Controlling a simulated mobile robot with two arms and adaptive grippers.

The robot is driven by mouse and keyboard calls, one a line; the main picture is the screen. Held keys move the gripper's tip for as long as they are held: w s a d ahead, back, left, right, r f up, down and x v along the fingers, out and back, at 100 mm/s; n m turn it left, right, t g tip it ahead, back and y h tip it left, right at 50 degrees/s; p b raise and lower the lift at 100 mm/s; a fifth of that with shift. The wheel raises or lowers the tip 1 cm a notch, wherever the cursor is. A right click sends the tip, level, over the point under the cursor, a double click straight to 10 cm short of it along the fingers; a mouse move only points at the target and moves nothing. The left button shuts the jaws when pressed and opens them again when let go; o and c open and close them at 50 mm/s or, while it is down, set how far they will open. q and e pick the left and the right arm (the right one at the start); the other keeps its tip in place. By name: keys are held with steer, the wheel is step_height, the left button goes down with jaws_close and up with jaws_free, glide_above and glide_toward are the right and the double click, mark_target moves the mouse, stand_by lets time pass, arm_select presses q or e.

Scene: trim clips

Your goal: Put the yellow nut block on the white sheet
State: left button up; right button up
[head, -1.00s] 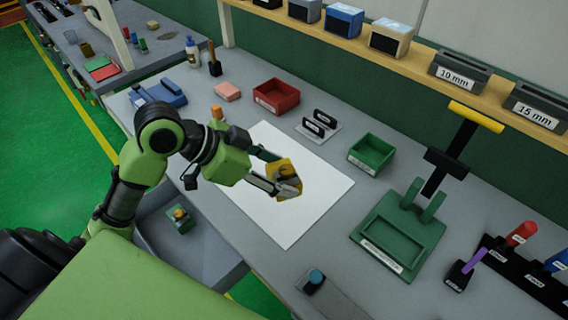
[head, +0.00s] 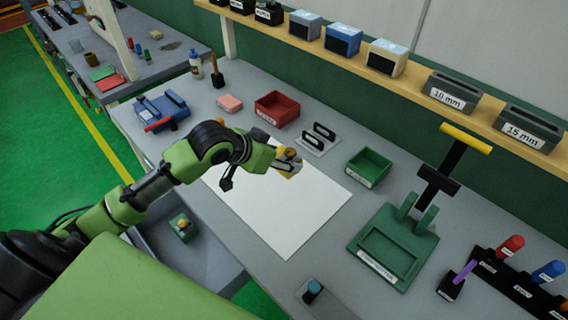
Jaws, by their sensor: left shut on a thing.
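The white sheet (head: 290,215) lies flat on the grey workbench, partly covered by my left arm at its upper left. My left gripper (head: 286,163) is shut on the yellow nut block (head: 291,154) near the sheet's far edge. The block shows only in part, behind the gripper. I cannot tell whether it touches the sheet or hangs above it. My right gripper is not in view.
A red bin (head: 277,108), a small rack with black plates (head: 318,139) and a green bin (head: 368,167) stand beyond the sheet. A green press (head: 394,243) stands to its right. A blue vise (head: 162,110) is at the far left. The near sheet is clear.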

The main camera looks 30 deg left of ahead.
mark_target(285, 158)
arm_select(q)
steer(key=w+f, duration=0.2)
steer(key=w+a+f, duration=0.1)
steer(key=w+f, duration=0.1)
steer(key=shift+w+f+p, duration=0.1)
steer(key=shift+f+p, duration=0.2)
steer(key=shift+p, duration=0.1)
steer(key=shift+w+a+f, duration=0.2)
steer(key=shift+w+f, duration=0.25)
steer(key=shift+f, duration=0.25)
step_height(285, 158, down, 2)
steer(key=shift+f+p, duration=0.1)
steer(key=shift+p, duration=0.7)
steer(key=shift+f, duration=0.4)
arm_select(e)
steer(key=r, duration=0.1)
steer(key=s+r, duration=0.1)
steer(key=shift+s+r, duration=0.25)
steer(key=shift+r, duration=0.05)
arm_select(q)
steer(key=shift+f, duration=0.1)
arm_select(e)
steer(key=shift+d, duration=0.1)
arm_select(q)
steer(key=o, duration=1.2)
steer(key=shift+f, duration=0.1)
steer(key=shift+o, duration=0.2)
